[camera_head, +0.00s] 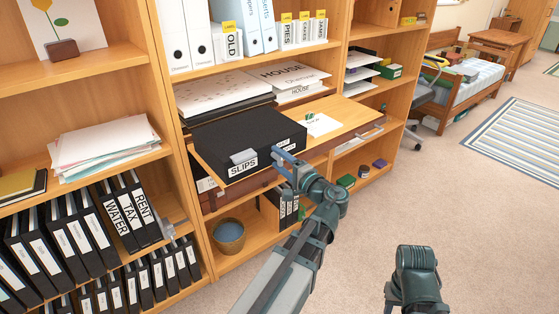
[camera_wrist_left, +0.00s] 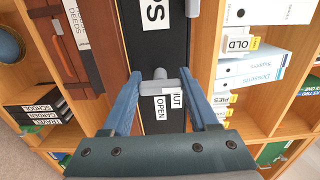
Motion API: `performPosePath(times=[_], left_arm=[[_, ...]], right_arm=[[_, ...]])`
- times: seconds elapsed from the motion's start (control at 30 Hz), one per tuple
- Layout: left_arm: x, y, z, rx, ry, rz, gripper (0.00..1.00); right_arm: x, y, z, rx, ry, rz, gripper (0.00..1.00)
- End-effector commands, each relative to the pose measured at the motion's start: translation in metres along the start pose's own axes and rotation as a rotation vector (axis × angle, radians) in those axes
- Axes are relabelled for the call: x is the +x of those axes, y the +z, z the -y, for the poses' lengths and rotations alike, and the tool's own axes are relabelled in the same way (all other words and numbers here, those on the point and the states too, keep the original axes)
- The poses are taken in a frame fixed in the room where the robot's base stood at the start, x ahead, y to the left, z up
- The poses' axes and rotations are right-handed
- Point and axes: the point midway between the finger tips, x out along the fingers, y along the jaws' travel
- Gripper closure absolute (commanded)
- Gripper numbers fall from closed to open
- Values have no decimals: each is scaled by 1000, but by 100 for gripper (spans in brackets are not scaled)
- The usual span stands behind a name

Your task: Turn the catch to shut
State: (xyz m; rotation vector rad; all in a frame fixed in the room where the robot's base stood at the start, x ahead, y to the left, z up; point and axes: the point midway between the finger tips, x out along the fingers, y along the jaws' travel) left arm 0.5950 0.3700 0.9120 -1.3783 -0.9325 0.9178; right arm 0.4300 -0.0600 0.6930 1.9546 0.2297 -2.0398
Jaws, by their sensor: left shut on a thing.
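A black box marked SLIPS (camera_head: 248,135) lies on the pull-out shelf of the bookcase. In the left wrist view its dark front (camera_wrist_left: 155,55) runs down the middle. A small grey catch (camera_wrist_left: 160,84) is on that front, with a white label reading OPEN and SHUT (camera_wrist_left: 167,108) beside it, partly hidden by the catch. My left gripper (camera_head: 281,157) is at the right part of the box front. My right gripper's fingers are not in view.
The pull-out shelf (camera_head: 350,121) has a card (camera_head: 318,125) on it, right of the box. Black binders (camera_head: 125,215) fill the lower left shelves. A bucket (camera_head: 229,236) stands below the box. Open carpet (camera_head: 450,205) lies to the right.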

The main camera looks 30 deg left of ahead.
Motion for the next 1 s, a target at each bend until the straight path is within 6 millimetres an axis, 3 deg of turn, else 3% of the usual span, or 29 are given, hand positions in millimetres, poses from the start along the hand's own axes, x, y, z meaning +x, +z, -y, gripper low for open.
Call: performPosePath(times=[0.13,0.17,0.3,0.77,1.0], left_arm=[[0,0,-1,-3,2,1,96],[0,0,-1,-3,2,1,37],[0,0,-1,-2,2,1,11],[0,0,-2,10,5,1,10],[0,2,-1,193,6,3,10]], right_arm=[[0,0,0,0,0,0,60],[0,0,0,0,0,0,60],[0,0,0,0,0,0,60],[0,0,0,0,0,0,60],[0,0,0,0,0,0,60]])
